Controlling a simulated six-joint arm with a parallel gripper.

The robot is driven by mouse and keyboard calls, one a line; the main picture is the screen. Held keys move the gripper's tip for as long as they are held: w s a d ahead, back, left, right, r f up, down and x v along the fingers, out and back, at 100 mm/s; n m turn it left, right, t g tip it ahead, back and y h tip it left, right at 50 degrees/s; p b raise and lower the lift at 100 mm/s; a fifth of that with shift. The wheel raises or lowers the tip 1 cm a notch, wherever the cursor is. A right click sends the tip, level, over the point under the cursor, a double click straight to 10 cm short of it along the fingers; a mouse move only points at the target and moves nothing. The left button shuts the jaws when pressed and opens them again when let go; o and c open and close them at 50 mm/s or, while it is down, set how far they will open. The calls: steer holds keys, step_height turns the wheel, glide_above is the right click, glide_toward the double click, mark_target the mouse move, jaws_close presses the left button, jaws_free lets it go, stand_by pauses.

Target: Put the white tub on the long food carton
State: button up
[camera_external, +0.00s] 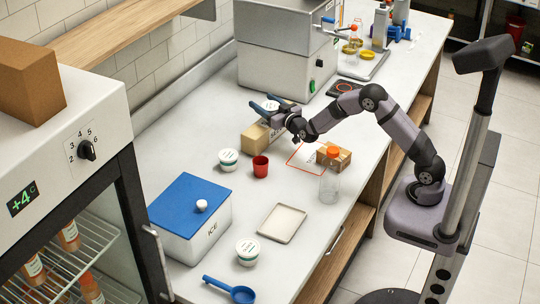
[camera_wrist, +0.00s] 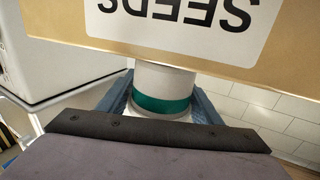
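A white tub with a teal band (camera_wrist: 163,80) is between the two blue fingers of my gripper (camera_wrist: 163,92), which lie close on both its sides. In the external view the tub (camera_external: 271,105) shows between the fingers of my gripper (camera_external: 262,103), above the long tan food carton (camera_external: 255,138). The carton, labelled SEEDS, shows upside down across the top of the wrist view (camera_wrist: 80,35). The tub's base meets the carton's edge in that view; I cannot tell whether it rests on the carton or hovers just over it.
Two similar tubs stand on the counter (camera_external: 228,159) (camera_external: 247,251). A red cup (camera_external: 260,166), a blue-lidded ice box (camera_external: 190,215), a small carton (camera_external: 340,160), a clear bottle (camera_external: 329,187) and a tray (camera_external: 281,224) are nearby. A metal appliance (camera_external: 285,65) stands behind my gripper.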

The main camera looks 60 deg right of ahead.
steer(key=shift+o, duration=1.4)
steer(key=shift+r, duration=0.1)
steer(key=shift+s+a, duration=0.1)
steer(key=shift+s, duration=0.2)
steer(key=shift+b+v, duration=0.55)
steer(key=shift+v, duration=2.9)
